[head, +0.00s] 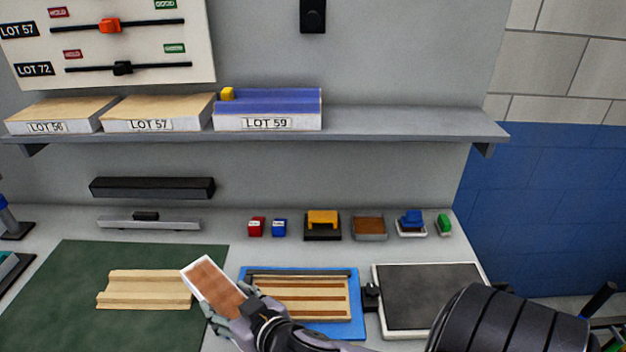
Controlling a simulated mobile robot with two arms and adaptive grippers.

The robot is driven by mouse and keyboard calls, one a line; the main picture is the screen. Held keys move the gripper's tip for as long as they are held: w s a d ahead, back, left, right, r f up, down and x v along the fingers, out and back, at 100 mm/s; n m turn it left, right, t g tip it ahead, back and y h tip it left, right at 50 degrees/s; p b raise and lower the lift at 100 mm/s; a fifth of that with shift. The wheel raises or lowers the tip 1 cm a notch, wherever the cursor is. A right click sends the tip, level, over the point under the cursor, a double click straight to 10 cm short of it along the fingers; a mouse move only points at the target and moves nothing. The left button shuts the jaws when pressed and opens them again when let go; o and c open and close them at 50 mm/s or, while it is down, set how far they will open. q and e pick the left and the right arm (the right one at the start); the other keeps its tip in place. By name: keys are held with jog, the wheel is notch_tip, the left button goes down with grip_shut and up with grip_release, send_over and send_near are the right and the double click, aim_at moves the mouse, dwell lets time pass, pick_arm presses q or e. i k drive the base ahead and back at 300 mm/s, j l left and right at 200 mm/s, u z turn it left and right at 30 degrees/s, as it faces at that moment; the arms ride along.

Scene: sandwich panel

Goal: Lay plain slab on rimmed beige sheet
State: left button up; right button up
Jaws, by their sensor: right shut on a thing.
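My right gripper (235,312) is shut on a flat rectangular slab (213,284) with a brown-orange face and white edges. It holds the slab tilted, beside the right end of a beige sheet with raised long edges (145,285). The slab's upper left corner overlaps that end in the picture; I cannot tell its height or whether they touch. The rimmed beige sheet lies on the dark green mat (75,320). My gripper hides the slab's lower end. My left gripper is not in view.
A blue fixture (340,329) holds a beige panel with brown strips, right of the gripper. Further right lies a dark plate with a pale border (430,292). Small blocks and trays line the back, including a brown-filled tray (369,226). A shelf (400,120) hangs above.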

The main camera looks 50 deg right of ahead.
aim_at(166, 290)
jog(key=i+j+z, duration=0.15)
jog(key=z, duration=0.3)
jog(key=i+j+z, duration=0.1)
jog(key=j+z, duration=0.55)
jog(key=z, duration=0.25)
jog(key=j+z, duration=0.35)
jog(key=j, duration=1.85)
